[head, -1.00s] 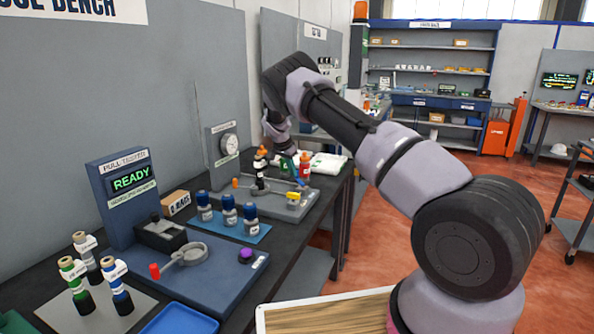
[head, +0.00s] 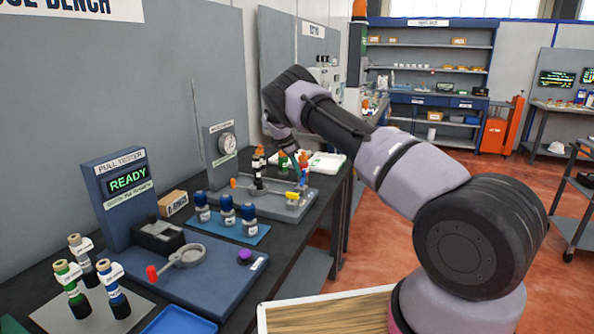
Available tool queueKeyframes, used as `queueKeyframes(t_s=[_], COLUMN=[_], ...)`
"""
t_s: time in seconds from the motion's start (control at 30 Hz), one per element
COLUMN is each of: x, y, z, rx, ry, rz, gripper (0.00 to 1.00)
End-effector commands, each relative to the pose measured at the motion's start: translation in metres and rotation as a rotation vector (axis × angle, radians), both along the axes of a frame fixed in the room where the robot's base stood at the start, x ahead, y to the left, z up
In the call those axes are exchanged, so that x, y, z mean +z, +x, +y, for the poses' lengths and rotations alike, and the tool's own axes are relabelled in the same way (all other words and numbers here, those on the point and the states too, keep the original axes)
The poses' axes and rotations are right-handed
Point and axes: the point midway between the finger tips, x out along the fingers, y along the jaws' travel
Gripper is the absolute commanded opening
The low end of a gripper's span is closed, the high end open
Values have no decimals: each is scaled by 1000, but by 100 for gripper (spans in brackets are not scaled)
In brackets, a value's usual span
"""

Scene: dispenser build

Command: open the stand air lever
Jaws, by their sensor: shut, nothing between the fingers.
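The test stand (head: 226,202) is a grey plate on the bench with a round dial gauge (head: 227,144) on an upright panel at its back. A small yellow part (head: 292,196), which looks like the air lever, sits at the stand's right end; its exact angle is too small to tell. My gripper (head: 292,150) is at the end of my arm, which reaches over the bench and bends down behind the stand. It is shut and empty, above and behind the yellow part and apart from it. Its fingertips are hard to make out among the bottles.
Small bottles with orange and red tops (head: 283,160) stand on and behind the stand, near a white tray (head: 327,165). Nearer are several blue-capped bottles (head: 227,212) on a blue mat and the pull tester (head: 122,195). Open floor lies right of the bench.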

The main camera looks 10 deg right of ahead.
Motion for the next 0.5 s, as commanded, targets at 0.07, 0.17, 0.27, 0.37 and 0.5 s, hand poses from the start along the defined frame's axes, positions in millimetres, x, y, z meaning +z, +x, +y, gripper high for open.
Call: queueKeyframes(t_s=[0.07, 0.17, 0.27, 0.37, 0.5], x=[0, 0, 0, 0, 1], y=[-4, -6, -6, -6, -6], z=[1, 1, 1, 1, 1], rx=[1, 1, 1, 1, 2], ry=[0, 0, 0, 0, 0], rz=[0, 0, -1, -1, 0], gripper=[0, 0, 0, 0, 0])
